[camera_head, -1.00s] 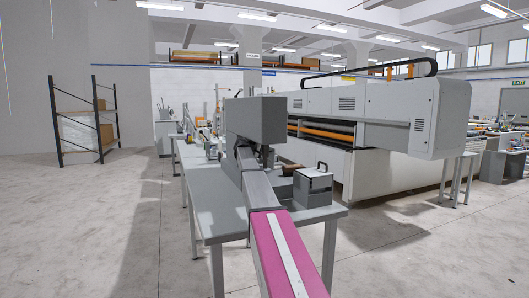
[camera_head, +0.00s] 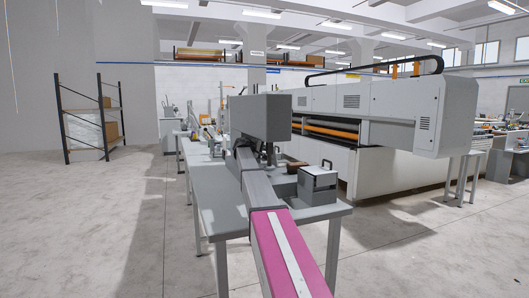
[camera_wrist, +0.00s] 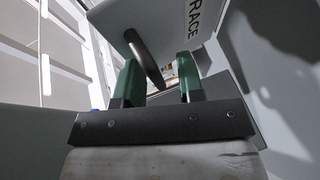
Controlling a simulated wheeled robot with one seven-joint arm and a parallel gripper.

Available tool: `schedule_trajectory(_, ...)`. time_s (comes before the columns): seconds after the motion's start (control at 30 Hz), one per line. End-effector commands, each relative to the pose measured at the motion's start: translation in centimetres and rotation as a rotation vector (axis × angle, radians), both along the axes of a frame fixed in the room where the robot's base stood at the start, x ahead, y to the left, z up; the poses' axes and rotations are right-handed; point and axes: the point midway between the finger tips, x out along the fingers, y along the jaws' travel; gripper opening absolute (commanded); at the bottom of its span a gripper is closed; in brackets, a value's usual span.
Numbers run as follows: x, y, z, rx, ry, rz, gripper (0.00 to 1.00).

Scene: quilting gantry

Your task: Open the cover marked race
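In the wrist view, a pale grey cover (camera_wrist: 165,18) marked RACE fills the upper middle, seen from close and below. I cannot tell whether either finger touches the handle. The cover seems tilted in this view, and how far it stands open is unclear. In the head view, my arm reaches over the table, and the gripper and the marked cover cannot be made out.
A grey table (camera_head: 215,205) stands under the arm. A small grey box (camera_head: 318,184) with a dark handle sits at its near right corner. A large quilting machine (camera_head: 385,115) stands behind to the right. A shelf rack (camera_head: 88,120) is far left. The left floor is clear.

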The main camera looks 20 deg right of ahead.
Motion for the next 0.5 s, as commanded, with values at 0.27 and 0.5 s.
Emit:
schedule_trajectory(0.27, -1.0, 1.9, 0.5, 0.0, 0.0, 0.001, 0.35)
schedule_trajectory(0.5, -2.8, 5.6, 1.6, 0.0, -0.001, 0.001, 0.35)
